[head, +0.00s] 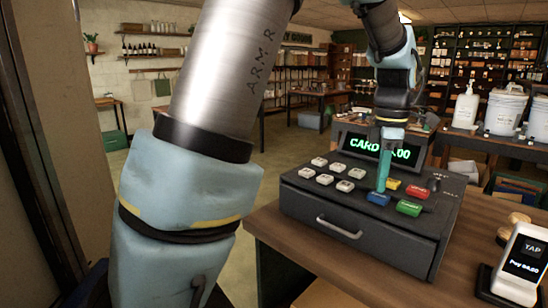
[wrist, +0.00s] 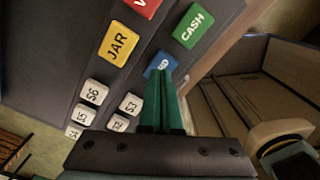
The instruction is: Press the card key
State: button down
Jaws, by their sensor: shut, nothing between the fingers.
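The blue card key (head: 378,198) is on the sloped top of the dark cash register (head: 300,205), left of the green key (head: 409,208). In the wrist view the blue key (wrist: 157,62) is partly covered by my fingertips, with only the end of its lettering showing. My gripper (head: 382,187) points down with its teal fingers shut and empty. Its tips are at the blue key, touching it or just above; I cannot tell whether the key is pushed down. The register display (head: 362,144) shows "CARD" and ".00" in green, partly hidden by my gripper.
Yellow (head: 393,184) and red (head: 417,191) keys are close behind the blue key. Several white keys (head: 325,179) are to the left. A payment terminal (head: 522,262) stands on the wooden counter (head: 470,235) at right. Pump bottle (head: 465,106) and buckets (head: 503,112) stand behind.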

aim_at(380, 195)
jog(key=shift+r+p, duration=2.3)
jog(key=shift+r, duration=0.45)
jog(key=shift+d, duration=0.1)
